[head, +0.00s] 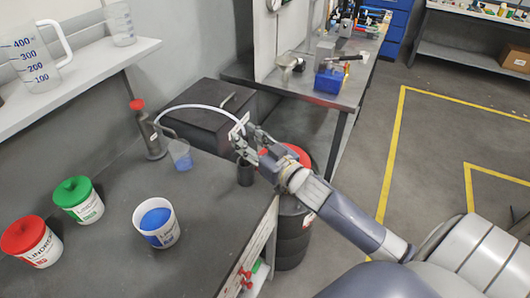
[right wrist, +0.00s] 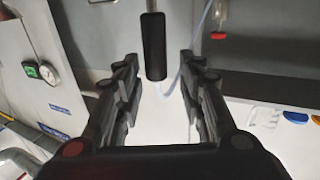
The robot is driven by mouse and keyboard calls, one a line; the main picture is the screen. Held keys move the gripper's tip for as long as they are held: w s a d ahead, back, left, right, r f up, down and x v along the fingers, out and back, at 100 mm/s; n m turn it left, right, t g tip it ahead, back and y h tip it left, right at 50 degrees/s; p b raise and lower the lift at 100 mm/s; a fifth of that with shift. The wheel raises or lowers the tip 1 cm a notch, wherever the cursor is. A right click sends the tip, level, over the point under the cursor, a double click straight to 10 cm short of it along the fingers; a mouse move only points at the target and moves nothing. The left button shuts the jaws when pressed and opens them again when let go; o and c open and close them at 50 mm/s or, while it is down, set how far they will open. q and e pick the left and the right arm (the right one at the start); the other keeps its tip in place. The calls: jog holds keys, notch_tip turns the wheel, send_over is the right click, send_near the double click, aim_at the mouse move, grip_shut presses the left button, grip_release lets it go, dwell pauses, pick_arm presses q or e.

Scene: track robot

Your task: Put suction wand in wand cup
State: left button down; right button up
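My right gripper (head: 243,140) is over the right back part of the dark bench, at the end of a curved white hose (head: 195,107). In the right wrist view the black handle of the suction wand (right wrist: 153,47) shows between the open fingertips (right wrist: 160,72), with gaps on both sides. A thin metal rod leaves its top, and the hose shows by its lower end. In the head view the gripper mostly hides the wand. A small dark upright cylinder, apparently the wand cup (head: 245,174), stands on the bench just below the gripper. My left gripper is out of view.
A grey red-capped bottle (head: 148,133) and a clear beaker with blue liquid (head: 181,156) stand left of the gripper. Red (head: 32,243), green (head: 78,200) and blue (head: 157,223) tubs stand nearer. A dark drum (head: 293,232) is beside the bench's right edge.

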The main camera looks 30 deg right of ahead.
jog(key=s+d+b, duration=0.1)
jog(key=s+b, duration=0.1)
jog(key=s, duration=0.8)
jog(key=shift+s+d, duration=0.15)
jog(key=shift+d, duration=0.1)
